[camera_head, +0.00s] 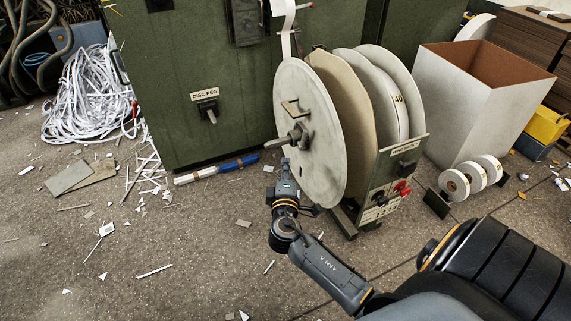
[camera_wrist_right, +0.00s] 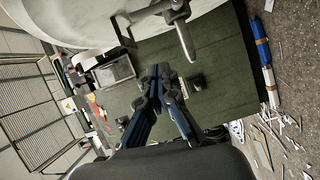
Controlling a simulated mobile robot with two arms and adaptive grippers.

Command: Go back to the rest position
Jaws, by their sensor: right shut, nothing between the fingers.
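My right gripper (camera_head: 285,163) is shut and empty, held in front of the large pale disc (camera_head: 310,110) of the reel stand, a little below the knob (camera_head: 293,137) at its hub. In the right wrist view the closed fingertips (camera_wrist_right: 161,72) point toward the green cabinet front (camera_wrist_right: 215,65), with nothing between them. The hub knob (camera_wrist_right: 183,35) shows above the fingers there, apart from them. My left gripper is not in either view.
A green cabinet (camera_head: 200,75) with a "DISC PEG" label stands behind. A blue and white rolled tube (camera_head: 215,170) lies at its foot. A white bin (camera_head: 470,100) and small tape rolls (camera_head: 455,185) stand right. Paper scraps litter the otherwise open floor (camera_head: 190,240).

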